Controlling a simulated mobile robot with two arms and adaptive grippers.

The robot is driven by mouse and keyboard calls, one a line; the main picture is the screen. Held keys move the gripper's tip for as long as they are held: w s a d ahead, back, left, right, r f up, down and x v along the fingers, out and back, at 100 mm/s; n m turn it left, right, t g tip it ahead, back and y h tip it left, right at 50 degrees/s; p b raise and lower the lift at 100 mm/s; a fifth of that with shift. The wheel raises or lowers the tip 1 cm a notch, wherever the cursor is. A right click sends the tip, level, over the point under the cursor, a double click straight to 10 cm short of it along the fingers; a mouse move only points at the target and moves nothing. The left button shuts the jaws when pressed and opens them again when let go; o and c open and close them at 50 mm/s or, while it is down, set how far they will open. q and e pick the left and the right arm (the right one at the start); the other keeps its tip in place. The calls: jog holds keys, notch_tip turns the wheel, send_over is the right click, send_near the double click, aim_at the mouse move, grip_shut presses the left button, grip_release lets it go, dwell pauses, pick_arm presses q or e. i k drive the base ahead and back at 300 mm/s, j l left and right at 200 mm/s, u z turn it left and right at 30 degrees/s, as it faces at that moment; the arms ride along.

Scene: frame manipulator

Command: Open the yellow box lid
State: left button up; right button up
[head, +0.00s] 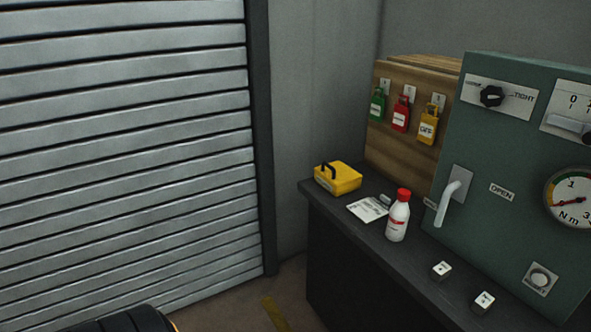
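The yellow box (338,178) stands at the far left end of the dark bench. Its lid looks shut. A black handle (328,169) shows on its left side, and a pale label lies on the face below the handle.
The dark bench (385,255) also holds a paper sheet (367,209), a white bottle with a red cap (398,218) and two small labelled blocks (441,270). A green panel (500,150) and a wooden tag board (385,150) stand behind. A shutter (125,150) is left.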

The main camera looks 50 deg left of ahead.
aim_at(337, 172)
jog(key=u, duration=1.25)
